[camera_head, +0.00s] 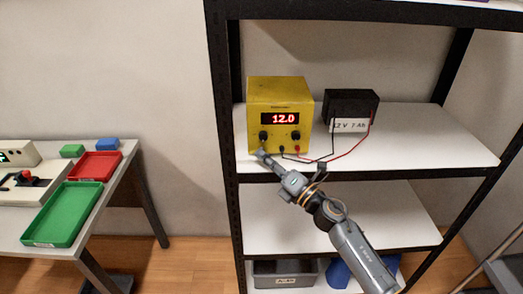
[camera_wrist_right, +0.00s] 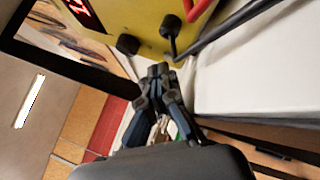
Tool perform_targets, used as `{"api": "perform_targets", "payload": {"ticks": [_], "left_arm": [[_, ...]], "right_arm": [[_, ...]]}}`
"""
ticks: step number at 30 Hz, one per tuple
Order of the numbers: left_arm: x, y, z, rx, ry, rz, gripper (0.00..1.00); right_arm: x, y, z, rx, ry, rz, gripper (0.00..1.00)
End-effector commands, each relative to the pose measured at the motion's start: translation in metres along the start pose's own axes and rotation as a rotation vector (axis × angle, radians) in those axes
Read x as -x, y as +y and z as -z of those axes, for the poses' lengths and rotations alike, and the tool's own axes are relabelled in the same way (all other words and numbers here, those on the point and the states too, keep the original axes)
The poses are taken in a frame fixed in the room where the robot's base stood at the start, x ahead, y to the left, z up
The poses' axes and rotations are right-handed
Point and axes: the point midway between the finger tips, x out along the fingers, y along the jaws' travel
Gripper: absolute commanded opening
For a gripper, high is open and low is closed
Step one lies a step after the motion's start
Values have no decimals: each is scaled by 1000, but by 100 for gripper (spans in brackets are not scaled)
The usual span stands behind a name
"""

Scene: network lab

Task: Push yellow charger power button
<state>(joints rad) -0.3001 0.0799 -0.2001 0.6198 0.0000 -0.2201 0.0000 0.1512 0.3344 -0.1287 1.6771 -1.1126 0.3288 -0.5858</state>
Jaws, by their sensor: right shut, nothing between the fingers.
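The yellow charger (camera_head: 280,93) stands on the white shelf, its red display reading 12.0, with two black knobs and a black and a red plug on its front. In the right wrist view the charger (camera_wrist_right: 145,14) fills the top, with a black knob (camera_wrist_right: 128,44) just ahead of the fingertips. My right gripper (camera_head: 261,153) is shut and empty at the charger's lower left front corner; its fingertips (camera_wrist_right: 158,70) show together in the wrist view. Whether they touch the charger I cannot tell. No power button can be made out. My left gripper is not in view.
A black battery (camera_head: 350,103) labelled 12 V 7 Ah stands right of the charger, joined by black and red cables. The black rack upright (camera_head: 226,120) is close on the left. A side table holds a green tray (camera_head: 62,215) and a red tray (camera_head: 95,166).

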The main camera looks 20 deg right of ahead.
Motion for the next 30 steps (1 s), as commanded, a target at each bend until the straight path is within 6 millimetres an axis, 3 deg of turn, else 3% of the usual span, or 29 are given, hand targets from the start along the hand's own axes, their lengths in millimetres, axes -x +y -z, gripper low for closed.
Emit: {"api": "perform_targets", "payload": {"ticks": [30], "left_arm": [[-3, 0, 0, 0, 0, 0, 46]], "right_arm": [[-7, -8, -9, 5, -8, 7, 0]]}}
